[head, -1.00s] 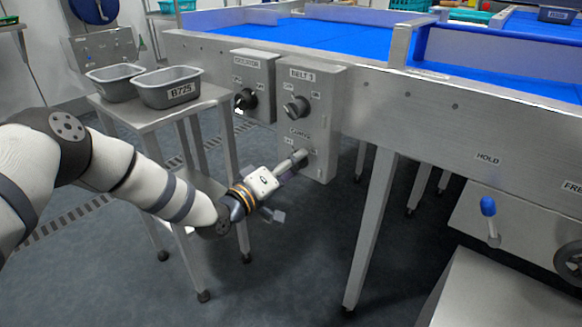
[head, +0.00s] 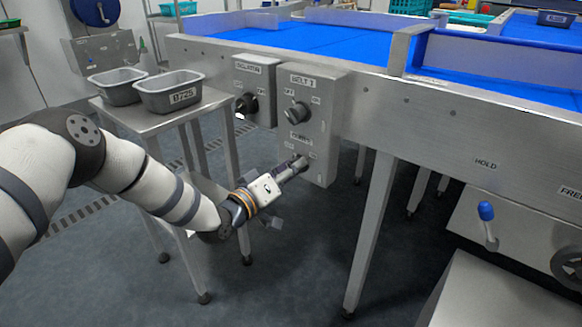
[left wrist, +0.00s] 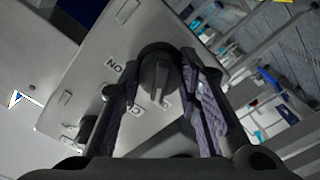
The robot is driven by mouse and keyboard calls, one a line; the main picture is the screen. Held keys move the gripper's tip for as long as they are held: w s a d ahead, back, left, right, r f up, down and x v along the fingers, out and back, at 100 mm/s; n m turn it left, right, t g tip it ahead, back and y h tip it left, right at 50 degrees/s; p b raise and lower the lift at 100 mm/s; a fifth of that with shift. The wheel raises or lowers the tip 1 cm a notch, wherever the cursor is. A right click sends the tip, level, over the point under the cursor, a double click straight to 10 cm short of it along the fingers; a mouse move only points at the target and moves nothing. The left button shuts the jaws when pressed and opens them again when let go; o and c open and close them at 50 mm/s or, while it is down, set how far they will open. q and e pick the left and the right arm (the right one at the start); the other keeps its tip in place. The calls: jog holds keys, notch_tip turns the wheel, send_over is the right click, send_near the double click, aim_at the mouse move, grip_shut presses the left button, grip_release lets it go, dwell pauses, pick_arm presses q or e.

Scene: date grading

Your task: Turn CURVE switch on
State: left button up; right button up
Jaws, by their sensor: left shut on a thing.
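My right gripper is not in view.
Another black knob (head: 297,113) is above on the same box. A neighbouring box (head: 254,85) has its own knob. A small metal table (head: 135,122) with two grey bins stands at left. A blue-handled lever (head: 487,212) is at right. The floor below the gripper is clear.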

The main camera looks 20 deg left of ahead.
pick_arm(q)
jog(key=m+p, duration=0.1)
jog(key=m, duration=0.3)
jog(key=shift+d+r+m+p, duration=0.1)
jog(key=shift+m+p, duration=0.2)
jog(key=shift+m, duration=0.1)
jog(key=m+p, duration=0.1)
jog(key=m, duration=0.2)
jog(key=shift+m, duration=0.3)
jog(key=m+p, duration=0.1)
jog(key=m, duration=0.3)
jog(key=shift+m+p, duration=0.45)
jog(key=shift+m, duration=1.05)
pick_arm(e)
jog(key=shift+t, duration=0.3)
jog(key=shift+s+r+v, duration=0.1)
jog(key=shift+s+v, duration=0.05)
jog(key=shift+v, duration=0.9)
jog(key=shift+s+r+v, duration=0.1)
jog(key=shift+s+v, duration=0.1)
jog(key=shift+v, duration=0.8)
pick_arm(q)
jog(key=o, duration=1.1)
jog(key=shift+o, duration=0.2)
jog(key=shift+s, duration=0.1)
